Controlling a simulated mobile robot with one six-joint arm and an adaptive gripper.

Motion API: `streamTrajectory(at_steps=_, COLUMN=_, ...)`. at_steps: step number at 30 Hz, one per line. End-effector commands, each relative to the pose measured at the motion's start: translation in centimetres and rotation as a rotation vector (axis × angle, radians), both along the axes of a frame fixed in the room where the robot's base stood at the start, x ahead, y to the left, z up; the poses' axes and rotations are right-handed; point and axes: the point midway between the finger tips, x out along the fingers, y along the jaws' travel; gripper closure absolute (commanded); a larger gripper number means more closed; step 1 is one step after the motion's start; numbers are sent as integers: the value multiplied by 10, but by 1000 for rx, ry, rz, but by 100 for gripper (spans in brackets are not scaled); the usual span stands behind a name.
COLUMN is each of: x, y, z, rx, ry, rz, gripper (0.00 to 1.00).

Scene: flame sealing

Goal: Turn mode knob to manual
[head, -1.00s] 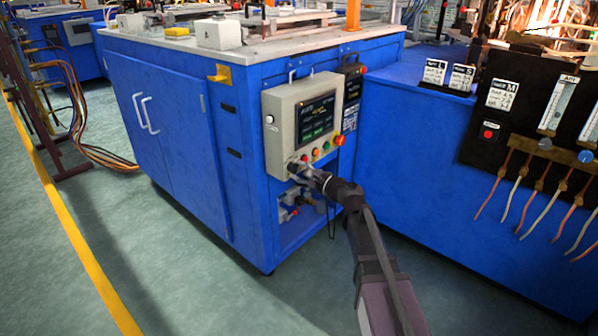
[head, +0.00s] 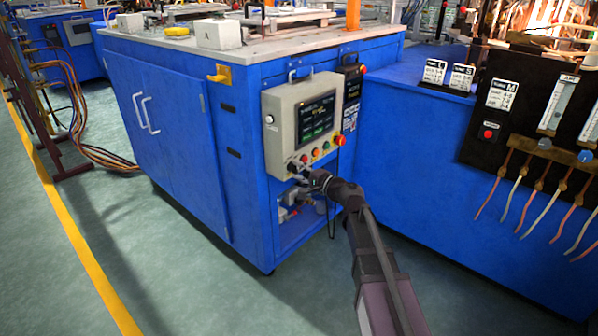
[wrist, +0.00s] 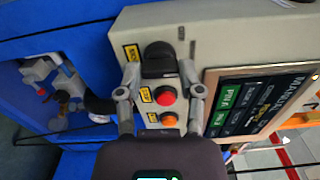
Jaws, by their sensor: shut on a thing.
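The black mode knob (wrist: 157,55) sits at the bottom-left corner of the beige control panel (head: 285,130), next to a yellow label. My gripper (wrist: 159,75) is shut on the knob, one finger on each side; the fingers partly cover it. In the head view my gripper (head: 303,173) is at the panel's lower edge and hides most of the knob. The panel's screen (wrist: 248,103) faces outward, and its heading in the wrist view reads MANUAL.
A red button (wrist: 165,97) and an orange button (wrist: 168,119) lie close to my fingers. A red emergency stop (head: 340,140) is at the panel's right corner. Pipe fittings (head: 292,205) sit just below the panel. The floor in front of the blue cabinet is clear.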

Motion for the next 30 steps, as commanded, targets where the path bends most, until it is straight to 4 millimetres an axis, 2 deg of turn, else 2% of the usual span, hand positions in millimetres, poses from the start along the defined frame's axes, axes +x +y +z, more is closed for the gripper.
streamTrajectory(at_steps=18, x=1, y=1, z=0, rx=-43, ry=-57, rz=1, gripper=99)
streamTrajectory(at_steps=19, x=1, y=1, z=0, rx=-43, ry=-57, rz=1, gripper=49)
streamTrajectory(at_steps=22, x=1, y=1, z=0, rx=-43, ry=-57, rz=1, gripper=19)
streamTrajectory(at_steps=30, x=1, y=0, z=0, rx=-44, ry=-56, rz=0, gripper=17)
